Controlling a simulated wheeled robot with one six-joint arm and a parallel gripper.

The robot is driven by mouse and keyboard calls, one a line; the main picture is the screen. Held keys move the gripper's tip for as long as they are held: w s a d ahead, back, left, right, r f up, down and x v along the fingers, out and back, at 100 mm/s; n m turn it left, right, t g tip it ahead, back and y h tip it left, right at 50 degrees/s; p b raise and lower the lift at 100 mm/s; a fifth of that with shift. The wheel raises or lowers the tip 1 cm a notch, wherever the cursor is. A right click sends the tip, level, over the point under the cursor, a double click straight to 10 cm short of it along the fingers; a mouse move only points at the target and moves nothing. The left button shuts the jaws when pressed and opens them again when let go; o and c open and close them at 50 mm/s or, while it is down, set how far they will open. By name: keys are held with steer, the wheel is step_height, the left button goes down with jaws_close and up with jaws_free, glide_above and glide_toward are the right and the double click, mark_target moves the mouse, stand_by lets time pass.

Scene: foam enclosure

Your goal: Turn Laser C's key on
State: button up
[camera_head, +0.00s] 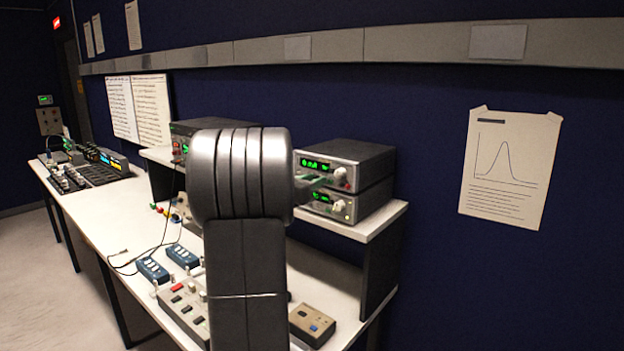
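Two stacked dark instrument boxes stand on the right end of the raised shelf. The upper box (352,158) has a green lit display, a pale knob (340,174) and a small red button. The lower box (368,204) has a similar display and knob. Another dark box (212,125) sits further left, mostly hidden by my arm. I cannot read which box is Laser C, nor make out a key.
The white shelf (368,228) stands on a long white bench (125,232). Blue boxes (152,269), a button panel (182,300) and a beige box (312,325) lie on the bench. Cables run across it. Open floor (30,270) is at left.

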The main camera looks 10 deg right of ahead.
jaws_close()
steer(key=shift+f+m+b, duration=0.15)
steer(key=shift+m+b, duration=0.15)
steer(key=shift+b, duration=0.6)
steer(key=m+b, duration=1.7)
steer(key=b, duration=0.7)
steer(key=shift+d, duration=0.1)
steer(key=shift+m, duration=0.3)
